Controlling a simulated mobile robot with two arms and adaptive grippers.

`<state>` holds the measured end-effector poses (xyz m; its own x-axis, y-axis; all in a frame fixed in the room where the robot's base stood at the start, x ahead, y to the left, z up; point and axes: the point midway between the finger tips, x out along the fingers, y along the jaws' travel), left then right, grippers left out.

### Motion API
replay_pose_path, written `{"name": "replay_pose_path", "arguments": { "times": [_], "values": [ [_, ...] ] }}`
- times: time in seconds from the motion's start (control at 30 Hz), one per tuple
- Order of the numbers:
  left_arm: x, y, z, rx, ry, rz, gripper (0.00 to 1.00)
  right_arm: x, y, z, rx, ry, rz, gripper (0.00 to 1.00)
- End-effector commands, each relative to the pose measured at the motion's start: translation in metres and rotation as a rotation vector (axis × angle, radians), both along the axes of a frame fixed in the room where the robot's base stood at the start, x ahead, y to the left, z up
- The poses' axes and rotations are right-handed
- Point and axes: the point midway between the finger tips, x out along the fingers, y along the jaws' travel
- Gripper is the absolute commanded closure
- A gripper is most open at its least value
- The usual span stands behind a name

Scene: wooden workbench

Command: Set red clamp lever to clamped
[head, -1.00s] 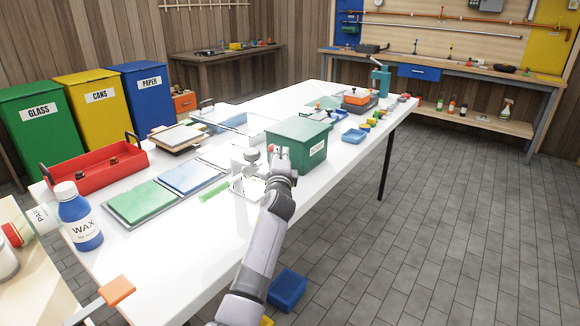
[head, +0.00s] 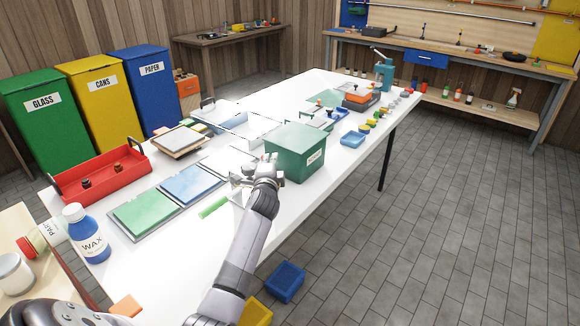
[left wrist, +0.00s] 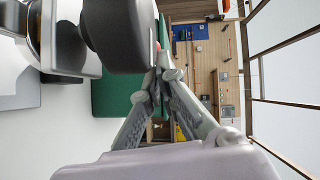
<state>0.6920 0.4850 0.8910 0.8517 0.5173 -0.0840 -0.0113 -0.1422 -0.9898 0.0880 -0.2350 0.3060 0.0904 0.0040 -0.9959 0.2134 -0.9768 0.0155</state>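My left gripper (head: 262,170) is low over the white table, just in front of the green box (head: 298,150). A small grey metal fixture (head: 240,180) is at the gripper's left, and I cannot tell its parts clearly. In the left wrist view, the two fingers of my left gripper (left wrist: 159,76) converge and look shut, beside a large dark rounded part (left wrist: 117,35). A tiny red spot (left wrist: 158,46) shows just beyond the fingertips. It may be part of the red clamp lever, whose position I cannot make out. My right gripper is not in view.
A green rod (head: 213,207) and green and blue pads (head: 190,184) lie left of the gripper. A red tray (head: 100,176) and a wax bottle (head: 90,236) stand farther left. Blue (head: 286,282) and yellow (head: 256,311) bins are on the floor.

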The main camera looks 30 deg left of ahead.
Motion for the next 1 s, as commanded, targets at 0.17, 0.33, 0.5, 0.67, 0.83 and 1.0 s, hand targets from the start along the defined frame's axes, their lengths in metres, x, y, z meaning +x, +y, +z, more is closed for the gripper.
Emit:
{"name": "replay_pose_path", "arguments": {
  "times": [0.17, 0.33, 0.5, 0.67, 0.83, 1.0],
  "values": [
    [0.0, 0.006, 0.004, -0.06, 0.009, 0.0, 1.0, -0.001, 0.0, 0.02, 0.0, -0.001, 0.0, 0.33],
    [0.0, 0.012, 0.006, -0.12, 0.014, 0.001, 1.0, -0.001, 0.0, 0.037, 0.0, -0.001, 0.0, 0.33],
    [0.001, 0.019, 0.007, -0.192, 0.021, 0.001, 1.0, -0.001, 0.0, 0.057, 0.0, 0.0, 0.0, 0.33],
    [0.001, 0.026, 0.007, -0.259, 0.025, 0.0, 1.0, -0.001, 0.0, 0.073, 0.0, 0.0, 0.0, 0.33],
    [0.002, 0.03, 0.004, -0.309, 0.028, 0.002, 1.0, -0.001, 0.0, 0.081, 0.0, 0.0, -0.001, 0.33],
    [0.001, 0.033, 0.003, -0.329, 0.028, 0.002, 1.0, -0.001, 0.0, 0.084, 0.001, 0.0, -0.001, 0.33]
  ]
}}
